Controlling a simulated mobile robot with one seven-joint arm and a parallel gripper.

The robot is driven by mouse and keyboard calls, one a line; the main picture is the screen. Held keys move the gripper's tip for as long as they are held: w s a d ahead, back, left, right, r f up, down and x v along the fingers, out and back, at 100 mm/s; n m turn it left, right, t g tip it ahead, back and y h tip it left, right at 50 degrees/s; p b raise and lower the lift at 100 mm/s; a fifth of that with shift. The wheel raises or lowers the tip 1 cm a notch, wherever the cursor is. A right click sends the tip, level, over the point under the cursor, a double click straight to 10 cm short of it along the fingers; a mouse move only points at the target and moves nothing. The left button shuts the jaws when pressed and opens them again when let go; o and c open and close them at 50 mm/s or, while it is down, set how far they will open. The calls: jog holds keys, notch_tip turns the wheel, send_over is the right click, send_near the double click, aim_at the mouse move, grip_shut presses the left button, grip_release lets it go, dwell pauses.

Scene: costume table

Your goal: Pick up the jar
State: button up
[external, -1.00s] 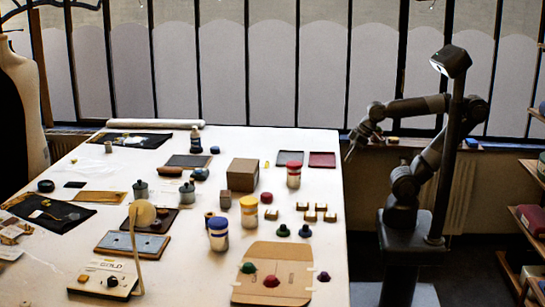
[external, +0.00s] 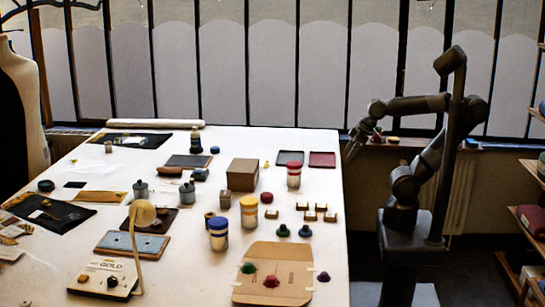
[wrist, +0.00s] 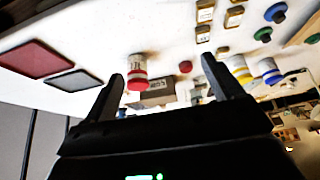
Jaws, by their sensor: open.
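Several jars stand on the white table. A jar with a red lid and red band (external: 293,176) is near the table's right edge; it also shows in the wrist view (wrist: 137,75). A yellow-lidded jar (external: 249,214) and a blue-lidded jar (external: 218,236) stand further left and nearer the camera. The wrist view shows the yellow jar (wrist: 238,67) and the blue jar (wrist: 267,70) to the right. My gripper (external: 353,146) is open and empty, just beyond the table's right edge, apart from all jars. Its spread fingers (wrist: 163,72) show in the wrist view.
A brown box (external: 243,174) stands left of the red-lidded jar. Grey and dark red flat pads (external: 322,160) lie behind it. Small gold-coloured blocks (external: 310,215) and coloured knob-like pieces (external: 304,231) lie in front. The table's right strip is mostly clear.

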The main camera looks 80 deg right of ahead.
jog(key=w+m+g+y, duration=0.1)
jog(key=w+m+y, duration=0.7)
jog(key=m, duration=0.6)
jog(key=w+d+r+m+t+y, duration=0.1)
jog(key=w+d+m+t, duration=0.25)
jog(key=d+m, duration=0.2)
jog(key=w+d+r+m+t, duration=0.1)
jog(key=w+d+m+t, duration=0.1)
jog(key=d+m+t, duration=0.3)
jog(key=w+d+r+m+t+y, duration=0.1)
jog(key=w+d+r+m+t, duration=0.15)
jog(key=d+m, duration=0.4)
jog(key=n, duration=0.2)
send_near(290, 174)
jog(key=d, duration=0.3)
jog(key=shift+r+g, duration=0.15)
jog(key=shift+g, duration=0.15)
jog(key=shift+w, duration=0.1)
jog(key=x, duration=0.5)
jog(key=shift+a, duration=0.15)
jog(key=x, duration=0.5)
jog(key=shift+a+f, duration=0.3)
jog(key=shift+a, duration=0.05)
jog(key=c, duration=1.3)
